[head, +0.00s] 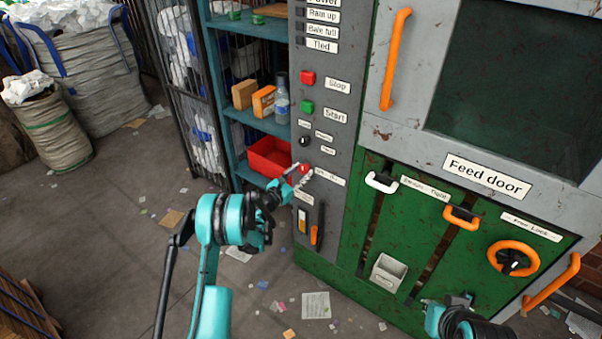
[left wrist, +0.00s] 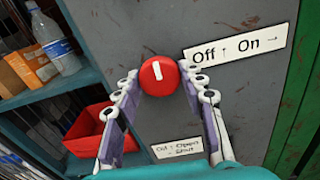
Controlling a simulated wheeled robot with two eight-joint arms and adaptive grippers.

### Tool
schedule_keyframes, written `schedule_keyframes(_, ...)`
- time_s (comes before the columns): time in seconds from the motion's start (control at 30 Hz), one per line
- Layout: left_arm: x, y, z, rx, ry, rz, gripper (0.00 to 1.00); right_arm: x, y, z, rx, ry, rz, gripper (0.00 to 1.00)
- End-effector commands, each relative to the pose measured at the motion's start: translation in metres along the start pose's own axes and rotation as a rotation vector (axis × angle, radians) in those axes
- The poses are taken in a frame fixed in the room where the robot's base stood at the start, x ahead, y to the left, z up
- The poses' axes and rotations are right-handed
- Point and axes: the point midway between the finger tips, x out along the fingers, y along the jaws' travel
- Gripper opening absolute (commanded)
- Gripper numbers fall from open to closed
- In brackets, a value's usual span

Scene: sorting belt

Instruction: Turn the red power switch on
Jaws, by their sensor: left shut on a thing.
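The red power switch (head: 304,168) is a round knob on the grey control panel. In the left wrist view the knob (left wrist: 159,77) shows a white mark pointing nearly straight up. The label (left wrist: 240,44) beside it reads "Off ↑ On →", so the mark stands at Off. My left gripper (head: 299,176) reaches the panel from the lower left. In the left wrist view its fingers (left wrist: 158,88) are on either side of the knob, shut on it. My right gripper (head: 446,306) is low at the right, and its fingers do not show clearly.
Red Stop (head: 308,78) and green Start (head: 307,107) buttons and a small black knob (head: 305,141) sit above the switch. A blue shelf with a red bin (head: 268,158) stands just left. The green feed door area with orange handles (head: 513,258) is at the right.

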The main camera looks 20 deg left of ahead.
Motion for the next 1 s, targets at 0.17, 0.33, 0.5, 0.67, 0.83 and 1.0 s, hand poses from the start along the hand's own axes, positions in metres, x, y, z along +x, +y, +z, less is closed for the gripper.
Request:
schedule_keyframes(0.17, 0.0001, 0.0001, 0.0000, 0.116, 0.000, 0.000, 0.12, 0.0000, 0.0000, 0.0000, 0.000, 0.000, 0.000, 0.00)
schedule_keyframes(0.33, 0.0001, 0.0000, 0.0000, 0.269, 0.000, 0.000, 0.12, 0.0000, 0.0000, 0.0000, 0.000, 0.000, 0.000, 0.00)
schedule_keyframes(0.5, 0.0001, 0.0000, 0.0000, 0.432, 0.000, 0.000, 0.12, 0.0000, 0.0000, 0.0000, 0.000, 0.000, 0.000, 0.00)
schedule_keyframes(0.67, 0.0001, 0.0000, 0.0000, 0.584, 0.000, 0.000, 0.12, 0.0000, 0.0000, 0.0000, 0.000, 0.000, 0.000, 0.00)
schedule_keyframes(0.83, 0.0001, -0.0001, -0.0001, 0.745, 0.000, 0.000, 0.12, 0.0000, 0.0000, 0.0000, 0.000, 0.000, 0.000, 0.00)
schedule_keyframes(1.0, 0.0001, -0.0001, -0.0001, 0.907, 0.000, 0.000, 0.12, 0.0000, 0.0000, 0.0000, 0.000, 0.000, 0.000, 0.00)
